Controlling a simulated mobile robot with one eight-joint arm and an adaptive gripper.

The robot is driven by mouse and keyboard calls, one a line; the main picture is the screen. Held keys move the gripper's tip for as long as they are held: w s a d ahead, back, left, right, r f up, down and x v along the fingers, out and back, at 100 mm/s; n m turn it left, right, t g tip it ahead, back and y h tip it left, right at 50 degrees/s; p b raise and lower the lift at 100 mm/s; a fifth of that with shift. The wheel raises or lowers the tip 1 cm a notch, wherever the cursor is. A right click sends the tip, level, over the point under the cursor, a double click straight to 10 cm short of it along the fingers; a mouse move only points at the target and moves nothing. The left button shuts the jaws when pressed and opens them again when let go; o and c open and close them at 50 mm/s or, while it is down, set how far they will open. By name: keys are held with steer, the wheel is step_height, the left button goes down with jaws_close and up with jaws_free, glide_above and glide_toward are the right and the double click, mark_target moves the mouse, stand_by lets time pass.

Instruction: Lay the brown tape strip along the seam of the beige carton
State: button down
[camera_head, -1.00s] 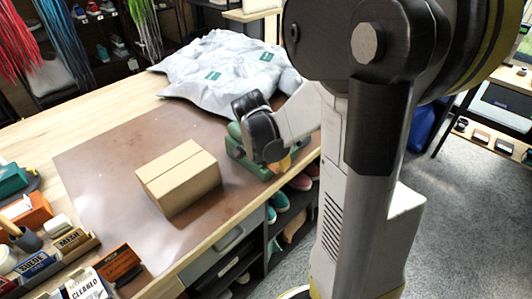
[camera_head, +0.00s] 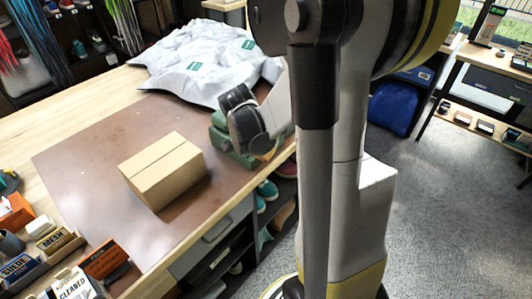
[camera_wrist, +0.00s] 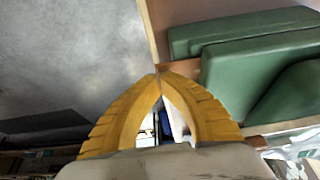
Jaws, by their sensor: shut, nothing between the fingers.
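The beige carton (camera_head: 165,172) sits closed on the brown mat, its seam (camera_head: 158,156) running along the top. A green object (camera_head: 232,146), seemingly a tape dispenser, stands to its right near the table's front edge. It fills the right of the wrist view (camera_wrist: 240,70). My gripper (camera_wrist: 158,74) has its yellow fingertips together, right beside the green object. A small brown piece (camera_wrist: 182,67) shows between the tips and the green body; I cannot tell whether it is the tape strip or whether the tips touch it. In the head view my wrist partly hides the green object.
A grey-white bag (camera_head: 190,60) lies behind on the table. Boxes and small containers, including a white carton (camera_head: 75,285), crowd the front left. The brown mat (camera_head: 85,160) is bare around the carton. Shelves with shoes (camera_head: 266,190) are below the table edge.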

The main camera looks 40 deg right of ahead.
steer(key=s, duration=1)
steer(key=shift+d+p, duration=0.35)
steer(key=shift+d, duration=0.05)
stand_by(0.7)
steer(key=shift+r, duration=0.15)
step_height(320, 180, up, 8)
steer(key=p, duration=0.7)
steer(key=shift+a, duration=0.1)
